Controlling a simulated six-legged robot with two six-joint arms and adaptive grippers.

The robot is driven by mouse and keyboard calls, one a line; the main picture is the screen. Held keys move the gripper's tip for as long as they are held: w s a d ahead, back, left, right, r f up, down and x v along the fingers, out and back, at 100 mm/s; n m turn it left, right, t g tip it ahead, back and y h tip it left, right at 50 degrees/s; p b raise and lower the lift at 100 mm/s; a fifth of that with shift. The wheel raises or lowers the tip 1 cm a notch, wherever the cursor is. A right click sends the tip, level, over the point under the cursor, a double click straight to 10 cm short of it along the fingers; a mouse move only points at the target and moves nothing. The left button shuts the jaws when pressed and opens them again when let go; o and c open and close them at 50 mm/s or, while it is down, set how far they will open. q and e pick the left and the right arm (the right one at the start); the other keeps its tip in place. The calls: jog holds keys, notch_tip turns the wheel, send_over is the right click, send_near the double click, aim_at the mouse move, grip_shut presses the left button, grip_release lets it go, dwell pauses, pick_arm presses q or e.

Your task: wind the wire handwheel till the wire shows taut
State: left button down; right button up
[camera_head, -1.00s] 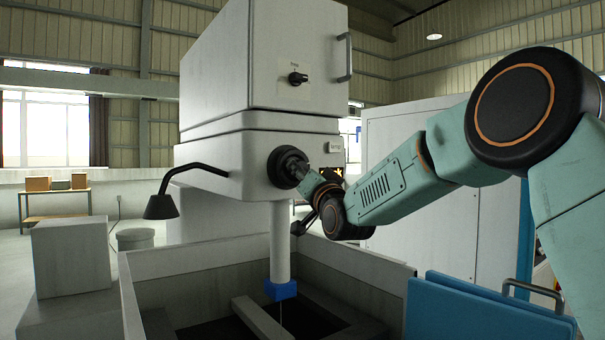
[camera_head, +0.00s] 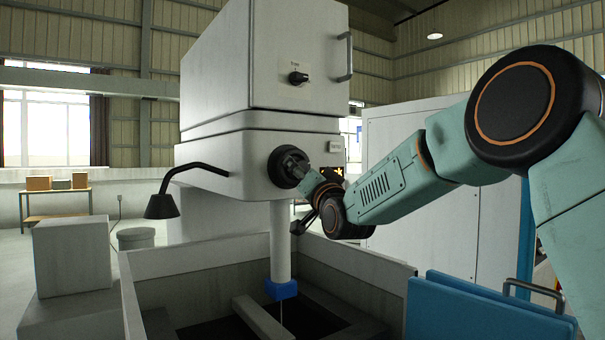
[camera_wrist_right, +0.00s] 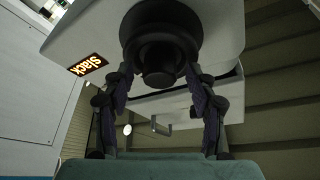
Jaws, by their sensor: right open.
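The black handwheel (camera_head: 279,168) sits on the front of the grey machine head. In the right wrist view the handwheel (camera_wrist_right: 160,32) has a round hub facing me. My right gripper (camera_wrist_right: 159,72) is open, with one finger on each side of the hub; I cannot tell whether they touch the wheel. In the head view my right gripper (camera_head: 299,168) partly covers the wheel. A lit wire indicator (camera_wrist_right: 87,65) reads "Slack". The thin wire (camera_head: 281,314) hangs below the blue guide (camera_head: 281,290). My left gripper is out of view.
A dark selector knob (camera_head: 298,78) and a door handle (camera_head: 346,57) are on the upper cabinet. A black lamp arm (camera_head: 190,170) projects at left. The open tank (camera_head: 195,262) lies below, and a blue panel (camera_head: 470,308) stands at lower right.

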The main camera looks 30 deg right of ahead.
jog(key=v, duration=1.2)
dwell(0.5)
jog(key=s+a+f+n+g+y+b, duration=0.1)
jog(key=s+a+f+n+g+b, duration=0.2)
jog(key=f, duration=1.1)
jog(key=s+a+f+g, duration=0.2)
jog(key=s+f+g, duration=0.15)
jog(key=f, duration=1.05)
jog(key=s+a+f+n+g+y+b, duration=0.1)
jog(key=s+a+f+n+g+b, duration=0.3)
jog(key=f, duration=1.1)
jog(key=s+a+f+g+b, duration=0.1)
jog(key=s+f+g+b, duration=0.3)
jog(key=s+f+g, duration=0.7)
jog(key=s+f, duration=1.8)
jog(key=s, duration=0.2)
jog(key=shift+s+a+f+b, duration=0.15)
jog(key=shift+s+a+b, duration=0.1)
jog(key=shift+b, duration=0.15)
